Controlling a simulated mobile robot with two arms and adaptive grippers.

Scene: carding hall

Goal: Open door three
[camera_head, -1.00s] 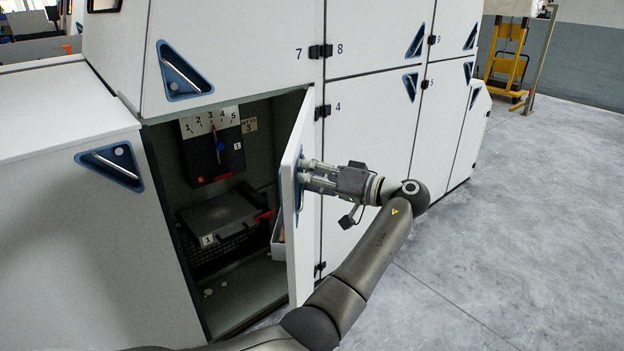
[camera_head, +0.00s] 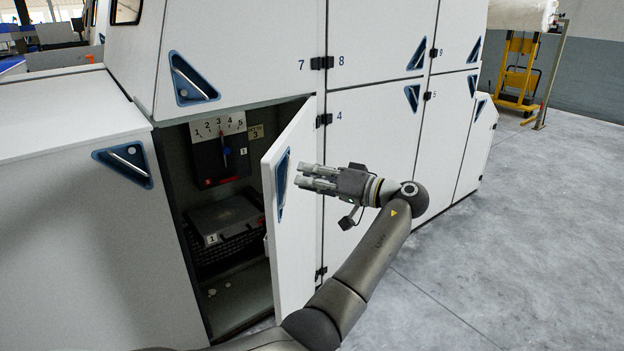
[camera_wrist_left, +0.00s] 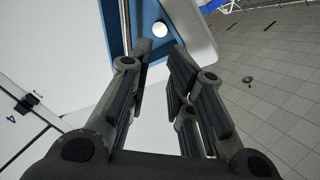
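Door three (camera_head: 295,215) stands partly open, hinged at its right edge, with its free edge swung out. Its blue recessed handle (camera_head: 282,185) is on the outer face. My left gripper (camera_head: 300,178) is in front of this face, pointing left toward the handle, with a small visible gap. In the left wrist view the two fingers (camera_wrist_left: 160,70) are apart with nothing between them. The handle recess (camera_wrist_left: 150,22) with a white round spot lies beyond the fingertips. My right gripper is not in view.
Inside the open compartment are a dial panel (camera_head: 220,155) numbered 1 to 5 and a dark lidded box (camera_head: 225,217). Closed doors (camera_head: 375,150) adjoin on the right. A yellow lift (camera_head: 518,75) stands at the back. The floor (camera_head: 530,230) on the right is clear.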

